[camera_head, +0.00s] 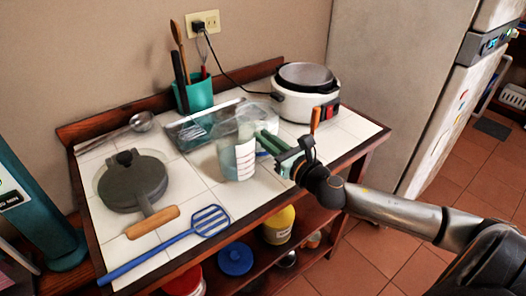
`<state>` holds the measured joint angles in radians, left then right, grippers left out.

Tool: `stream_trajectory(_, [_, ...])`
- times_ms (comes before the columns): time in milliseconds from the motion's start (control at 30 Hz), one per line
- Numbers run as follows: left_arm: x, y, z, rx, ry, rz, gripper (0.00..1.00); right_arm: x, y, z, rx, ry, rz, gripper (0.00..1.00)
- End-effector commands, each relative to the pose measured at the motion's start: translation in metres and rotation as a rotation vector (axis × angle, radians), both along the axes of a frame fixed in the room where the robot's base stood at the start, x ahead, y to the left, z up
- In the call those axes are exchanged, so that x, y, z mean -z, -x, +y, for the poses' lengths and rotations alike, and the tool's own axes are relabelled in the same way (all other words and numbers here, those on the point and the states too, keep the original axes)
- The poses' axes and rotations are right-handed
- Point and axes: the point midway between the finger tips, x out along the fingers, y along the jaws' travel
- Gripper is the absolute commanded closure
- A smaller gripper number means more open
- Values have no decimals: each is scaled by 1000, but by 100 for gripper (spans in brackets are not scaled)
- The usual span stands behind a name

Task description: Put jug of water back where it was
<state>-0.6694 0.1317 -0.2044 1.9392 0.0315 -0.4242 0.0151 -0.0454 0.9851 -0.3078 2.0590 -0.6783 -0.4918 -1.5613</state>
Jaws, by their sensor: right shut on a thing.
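The jug of water (237,157) is a clear jug with white and red markings. It is upright over the white tiled counter, near its middle. I cannot tell whether its base touches the tiles. My right gripper (270,146) comes in from the right and is shut on the jug's right side, where the handle is; the fingers partly hide it. My left gripper is not in view.
A clear tray (192,128) and a teal utensil cup (196,93) stand behind the jug. A white cooker (305,104) is at the back right. A dark round press (131,183) and blue spatula (175,243) lie to the left and front.

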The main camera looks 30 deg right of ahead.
Motion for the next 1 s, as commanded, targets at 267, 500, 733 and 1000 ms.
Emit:
stream_trajectory(267, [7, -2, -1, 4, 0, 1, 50, 23, -7, 5, 0, -3, -2, 100])
stream_trajectory(500, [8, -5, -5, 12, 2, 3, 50, 37, -7, 4, -1, 0, -4, 100])
stream_trajectory(733, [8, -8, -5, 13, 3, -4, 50, 39, -7, 4, -1, 0, -4, 100])
stream_trajectory(1000, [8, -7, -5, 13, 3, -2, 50, 41, -6, 4, 0, 1, 1, 73])
